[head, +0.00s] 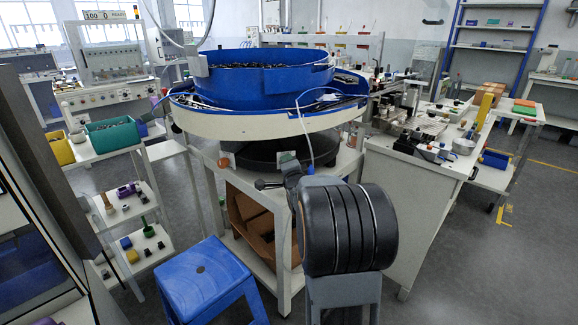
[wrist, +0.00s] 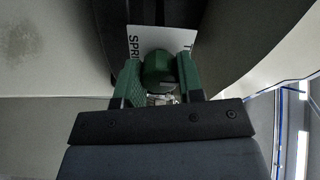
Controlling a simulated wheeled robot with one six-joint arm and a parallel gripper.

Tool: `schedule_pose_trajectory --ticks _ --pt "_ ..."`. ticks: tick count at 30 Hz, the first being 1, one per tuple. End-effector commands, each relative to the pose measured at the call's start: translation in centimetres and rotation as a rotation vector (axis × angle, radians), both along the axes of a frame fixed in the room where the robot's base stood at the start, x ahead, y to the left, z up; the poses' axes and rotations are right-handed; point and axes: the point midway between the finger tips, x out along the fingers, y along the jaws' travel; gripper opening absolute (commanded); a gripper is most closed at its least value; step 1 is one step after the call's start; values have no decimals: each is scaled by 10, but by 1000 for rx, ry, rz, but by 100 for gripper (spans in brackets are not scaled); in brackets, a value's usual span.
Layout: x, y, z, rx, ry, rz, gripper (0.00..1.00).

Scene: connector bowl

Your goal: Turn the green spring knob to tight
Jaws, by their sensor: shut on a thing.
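The green spring knob (wrist: 156,68) is in the middle of the wrist view, in front of a white label plate (wrist: 140,40). The plate shows the letters "SPR" on its left and a "T" on its right; the rest is hidden. My gripper (wrist: 158,80) has one green finger on each side of the knob and is shut on it. In the head view, my gripper is at the end of my arm under the blue bowl feeder (head: 262,85), by a small plate (head: 287,157); the knob itself cannot be made out there.
A blue stool (head: 205,283) stands on the floor at front left. A white workbench (head: 425,175) is close on the right. Shelves with bins (head: 112,133) stand at left.

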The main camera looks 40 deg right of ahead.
Motion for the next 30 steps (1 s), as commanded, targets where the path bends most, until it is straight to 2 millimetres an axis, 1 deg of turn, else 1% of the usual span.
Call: schedule_pose_trajectory --ticks 15,16,18,24,30 --pt "0 1 -1 17 -5 0 11" --pt "0 1 -1 17 -5 0 36" --pt "0 1 -1 17 -6 1 43" --pt "0 0 0 16 -6 0 60" --pt "0 0 0 15 -6 0 60"
